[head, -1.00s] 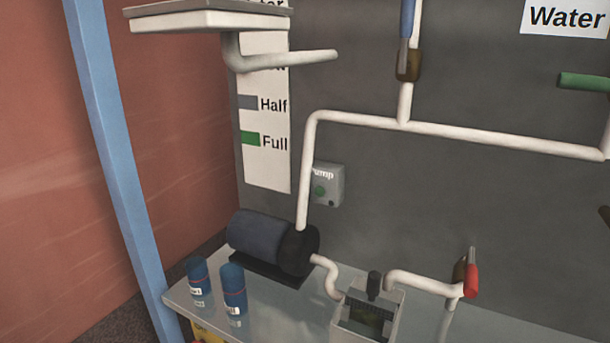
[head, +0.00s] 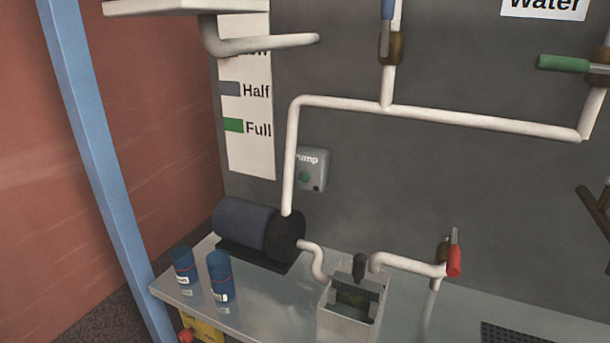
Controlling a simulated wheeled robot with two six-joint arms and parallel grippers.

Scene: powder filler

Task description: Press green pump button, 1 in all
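The green pump button (head: 304,177) is a small round button on a grey box (head: 317,181) fixed to the dark wall. The box is labelled with a word ending in "ump", its left edge partly behind a vertical white pipe (head: 290,165). A second, small dark spot sits low on the box. Neither of my grippers shows in the head view.
A dark pump motor (head: 240,222) stands on the grey table below the button. Two blue canisters (head: 220,275) stand at the table's left. An open box (head: 345,318), a red-handled valve (head: 453,262) and a green-handled valve (head: 563,63) are to the right. A blue post (head: 88,130) rises at left.

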